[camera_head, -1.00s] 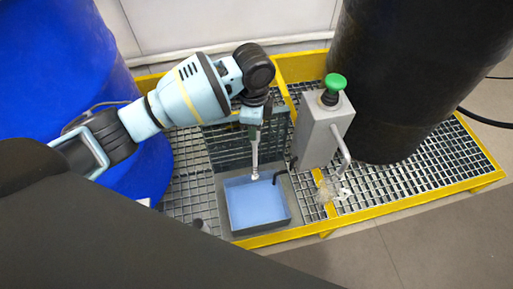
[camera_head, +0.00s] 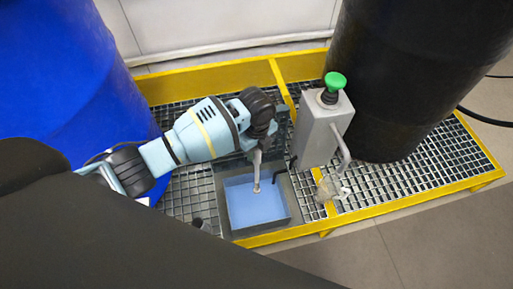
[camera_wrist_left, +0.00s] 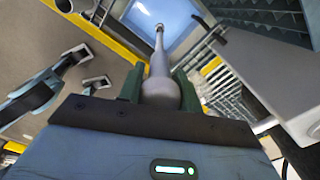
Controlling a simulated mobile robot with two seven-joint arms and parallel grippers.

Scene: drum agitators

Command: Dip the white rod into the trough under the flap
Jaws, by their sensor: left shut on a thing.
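My left gripper (camera_head: 260,146) is shut on the upper end of the white rod (camera_head: 257,172), which looks pale grey. In the left wrist view, the green fingers (camera_wrist_left: 160,88) close on both sides of the rod's rounded end (camera_wrist_left: 160,92). The rod points down over the grey-walled trough (camera_head: 225,212) with blue liquid in it. Its tip, with a small disc, lies against the blue area; I cannot tell for certain whether it touches the liquid. The trough also shows in the wrist view (camera_wrist_left: 127,12). My arm covers most of the area behind the trough, and I cannot clearly pick out the flap.
A grey box (camera_head: 318,130) with a green knob (camera_head: 335,81) and a bent pipe stands close right of the trough. A blue drum (camera_head: 75,75) stands left, a black drum (camera_head: 415,70) right. Yellow-edged grating (camera_head: 395,185) lies around. My right gripper is out of view.

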